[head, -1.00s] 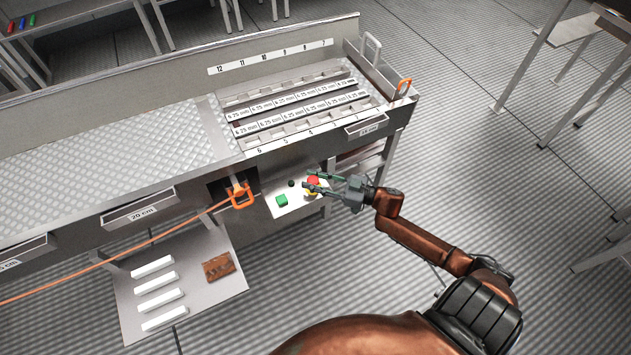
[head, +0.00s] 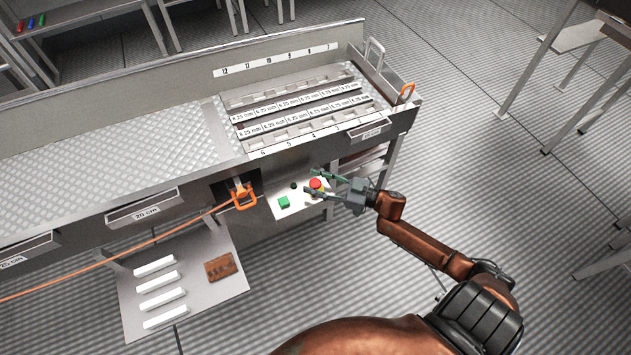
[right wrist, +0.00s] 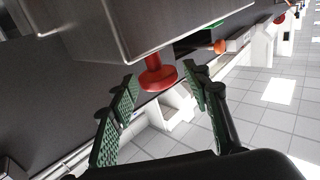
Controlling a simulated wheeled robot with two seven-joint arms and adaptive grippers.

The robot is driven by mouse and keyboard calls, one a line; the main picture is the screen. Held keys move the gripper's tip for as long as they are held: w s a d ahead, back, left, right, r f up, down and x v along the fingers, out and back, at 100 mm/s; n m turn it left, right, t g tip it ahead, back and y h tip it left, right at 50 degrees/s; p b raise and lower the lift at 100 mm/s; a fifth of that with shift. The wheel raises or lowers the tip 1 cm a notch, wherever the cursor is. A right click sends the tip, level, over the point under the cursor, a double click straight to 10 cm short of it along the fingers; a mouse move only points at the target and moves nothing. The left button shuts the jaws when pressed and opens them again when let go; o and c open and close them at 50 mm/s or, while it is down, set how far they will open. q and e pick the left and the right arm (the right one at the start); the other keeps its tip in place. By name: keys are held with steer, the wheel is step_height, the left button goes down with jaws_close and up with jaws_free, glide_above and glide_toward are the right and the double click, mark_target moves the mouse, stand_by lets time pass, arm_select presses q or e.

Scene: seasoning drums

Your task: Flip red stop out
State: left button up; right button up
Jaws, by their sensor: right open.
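The red stop (head: 316,184) is a round red button on the white control panel (head: 290,207) on the front of the workbench. In the right wrist view the red stop (right wrist: 158,76) sticks out from the grey box, ahead of and between the finger pads. My right gripper (head: 322,184) is open and empty, its fingers pointing left toward the red stop. In the right wrist view the gripper (right wrist: 160,100) has its green pads spread wide, and I see no contact with the button. My left gripper is not in view.
A green button (head: 284,202) and a small black knob (head: 293,186) share the panel. An orange handle (head: 243,196) with an orange cable hangs to the left. A low shelf (head: 215,292) holds white bars and a brown block.

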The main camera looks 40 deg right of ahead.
steer(key=v, duration=1.2)
steer(key=shift+f, duration=0.15)
